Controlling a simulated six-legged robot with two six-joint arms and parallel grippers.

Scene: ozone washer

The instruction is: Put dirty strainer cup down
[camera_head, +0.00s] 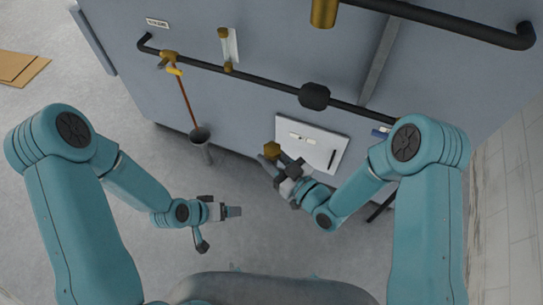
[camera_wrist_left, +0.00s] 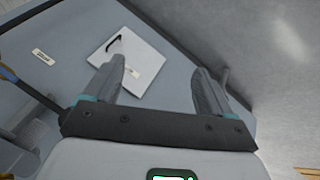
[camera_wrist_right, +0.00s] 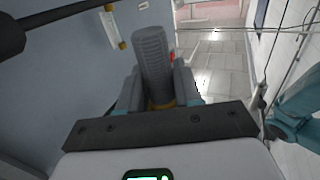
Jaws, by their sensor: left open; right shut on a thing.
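My right gripper (camera_head: 277,168) is shut on the strainer cup, a dark grey ribbed cylinder with a brass end. In the right wrist view the cup (camera_wrist_right: 152,58) stands up between the fingers (camera_wrist_right: 158,88), with brass low between them. My left gripper (camera_head: 221,226) is open and empty over the floor. Its spread fingers also show in the left wrist view (camera_wrist_left: 160,82).
The white panel (camera_head: 322,138) with small items is at the blue-grey machine's side (camera_head: 270,50). A black pipe (camera_head: 265,82) with a yellow valve (camera_head: 171,62) runs along the machine. A grey cup-shaped drain (camera_head: 201,140) stands below. Open floor (camera_head: 110,120) lies left.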

